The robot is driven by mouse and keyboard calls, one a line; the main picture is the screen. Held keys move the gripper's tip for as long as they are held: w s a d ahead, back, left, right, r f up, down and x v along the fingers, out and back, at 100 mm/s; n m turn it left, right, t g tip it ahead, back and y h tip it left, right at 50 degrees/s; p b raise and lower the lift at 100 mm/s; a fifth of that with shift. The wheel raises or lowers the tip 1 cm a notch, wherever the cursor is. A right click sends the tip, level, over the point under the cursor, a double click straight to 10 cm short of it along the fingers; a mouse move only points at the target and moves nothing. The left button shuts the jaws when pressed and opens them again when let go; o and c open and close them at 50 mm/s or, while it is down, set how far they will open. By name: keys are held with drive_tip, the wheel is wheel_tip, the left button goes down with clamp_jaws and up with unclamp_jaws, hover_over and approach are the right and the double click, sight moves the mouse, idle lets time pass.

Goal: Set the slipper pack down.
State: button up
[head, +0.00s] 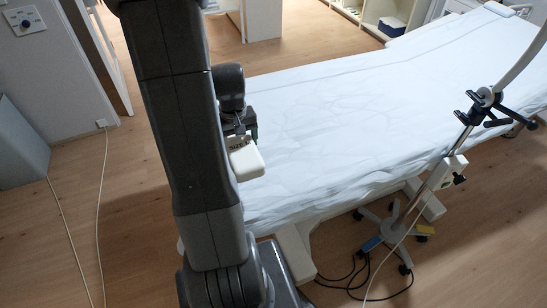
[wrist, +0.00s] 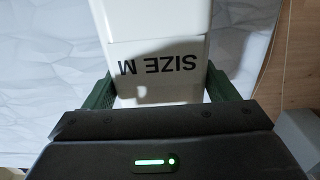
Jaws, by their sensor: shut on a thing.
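The slipper pack (head: 247,162) is a white block with dark lettering. In the wrist view the pack (wrist: 158,30) reads "SIZE M" upside down and extends past the top edge. My gripper (head: 240,138) is shut on it, with a green finger on each side in the wrist view (wrist: 160,84). In the head view the pack appears against the left end of the white-sheeted couch (head: 340,110). I cannot tell whether it touches the sheet (wrist: 50,60). My arm hides part of the couch's left end in the head view.
The couch top is broad and clear. A wheeled stand (head: 397,222) with a clamp and cables is at the couch's near side. Wooden floor (head: 140,230) is open on the left, crossed by a thin cable. Shelves (head: 385,14) stand behind the couch.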

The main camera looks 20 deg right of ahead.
drive_tip(key=shift+d+f, duration=0.2)
drive_tip(key=shift+f, duration=4.75)
drive_tip(key=shift+f, duration=0.2)
drive_tip(key=o, duration=1)
drive_tip(key=shift+r, duration=6.25)
